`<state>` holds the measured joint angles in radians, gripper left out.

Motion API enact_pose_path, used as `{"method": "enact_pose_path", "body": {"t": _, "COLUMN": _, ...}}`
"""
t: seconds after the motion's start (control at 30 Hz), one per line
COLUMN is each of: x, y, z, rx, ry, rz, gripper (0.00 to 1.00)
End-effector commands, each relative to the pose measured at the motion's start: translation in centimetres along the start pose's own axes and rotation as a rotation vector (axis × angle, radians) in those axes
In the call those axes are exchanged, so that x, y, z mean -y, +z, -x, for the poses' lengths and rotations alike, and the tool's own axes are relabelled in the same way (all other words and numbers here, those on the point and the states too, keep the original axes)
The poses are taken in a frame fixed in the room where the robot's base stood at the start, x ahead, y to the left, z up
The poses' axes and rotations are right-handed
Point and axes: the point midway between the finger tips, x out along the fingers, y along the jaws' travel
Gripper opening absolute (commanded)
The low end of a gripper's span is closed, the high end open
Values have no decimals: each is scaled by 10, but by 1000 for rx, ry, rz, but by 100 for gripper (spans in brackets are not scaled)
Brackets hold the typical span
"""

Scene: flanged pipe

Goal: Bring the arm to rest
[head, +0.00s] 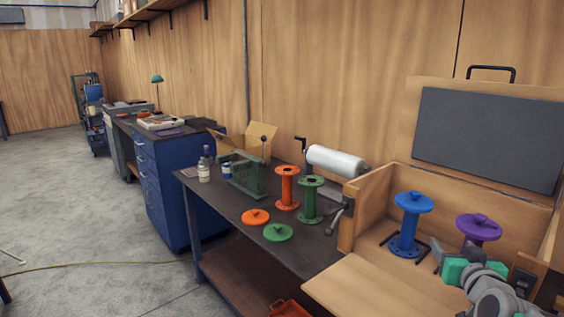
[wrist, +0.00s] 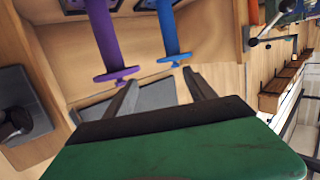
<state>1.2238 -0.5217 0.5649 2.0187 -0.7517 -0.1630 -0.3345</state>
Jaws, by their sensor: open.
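My gripper (wrist: 160,77) is open, with nothing between its fingers in the wrist view. In the head view my gripper (head: 456,256) is at the lower right, in front of the purple flanged pipe. The blue flanged pipe (head: 408,231) stands upright in the wooden bay with a blue cover on top. The purple pipe's cover (head: 479,227) shows beside it, its lower part hidden by my arm. In the wrist view the blue pipe (wrist: 168,30) and purple pipe (wrist: 103,35) appear upside down, beyond and apart from the fingertips.
An orange flanged pipe (head: 287,189) and a green one (head: 311,201) stand uncovered on the dark bench (head: 228,207). An orange disc (head: 255,217) and a green disc (head: 277,232) lie before them. The wooden bay's side wall (head: 368,200) rises left of the blue pipe.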

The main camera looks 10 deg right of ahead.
Motion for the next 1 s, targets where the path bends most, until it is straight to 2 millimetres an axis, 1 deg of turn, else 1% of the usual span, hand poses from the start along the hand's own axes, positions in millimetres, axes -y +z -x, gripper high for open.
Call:
{"method": "enact_pose_path", "body": {"t": 0.03, "x": 9, "y": 4, "z": -2, "rx": 19, "ry": -16, "rz": 2, "gripper": 64}}
{"method": "enact_pose_path", "body": {"t": 0.17, "x": 34, "y": 13, "z": -6, "rx": 77, "ry": -55, "rz": 9, "gripper": 64}}
{"method": "enact_pose_path", "body": {"t": 0.27, "x": 61, "y": 24, "z": -8, "rx": 137, "ry": -97, "rz": 17, "gripper": 64}}
{"method": "enact_pose_path", "body": {"t": 0.37, "x": 95, "y": 38, "z": -6, "rx": 214, "ry": -148, "rz": 31, "gripper": 64}}
{"method": "enact_pose_path", "body": {"t": 0.43, "x": 121, "y": 50, "z": -2, "rx": 281, "ry": -185, "rz": 46, "gripper": 64}}
{"method": "enact_pose_path", "body": {"t": 0.57, "x": 177, "y": 78, "z": 16, "rx": 432, "ry": -262, "rz": 84, "gripper": 64}}
{"method": "enact_pose_path", "body": {"t": 0.6, "x": 196, "y": 89, "z": 26, "rx": 490, "ry": -288, "rz": 102, "gripper": 64}}
{"method": "enact_pose_path", "body": {"t": 0.67, "x": 226, "y": 107, "z": 48, "rx": 589, "ry": -325, "rz": 135, "gripper": 64}}
{"method": "enact_pose_path", "body": {"t": 0.7, "x": 245, "y": 120, "z": 66, "rx": 660, "ry": -347, "rz": 161, "gripper": 64}}
{"method": "enact_pose_path", "body": {"t": 0.77, "x": 268, "y": 138, "z": 98, "rx": 770, "ry": -372, "rz": 206, "gripper": 64}}
{"method": "enact_pose_path", "body": {"t": 0.8, "x": 278, "y": 150, "z": 119, "rx": 837, "ry": -380, "rz": 234, "gripper": 64}}
{"method": "enact_pose_path", "body": {"t": 0.9, "x": 292, "y": 170, "z": 164, "rx": 969, "ry": -384, "rz": 296, "gripper": 64}}
{"method": "enact_pose_path", "body": {"t": 1.0, "x": 294, "y": 181, "z": 191, "rx": 1044, "ry": -375, "rz": 330, "gripper": 64}}
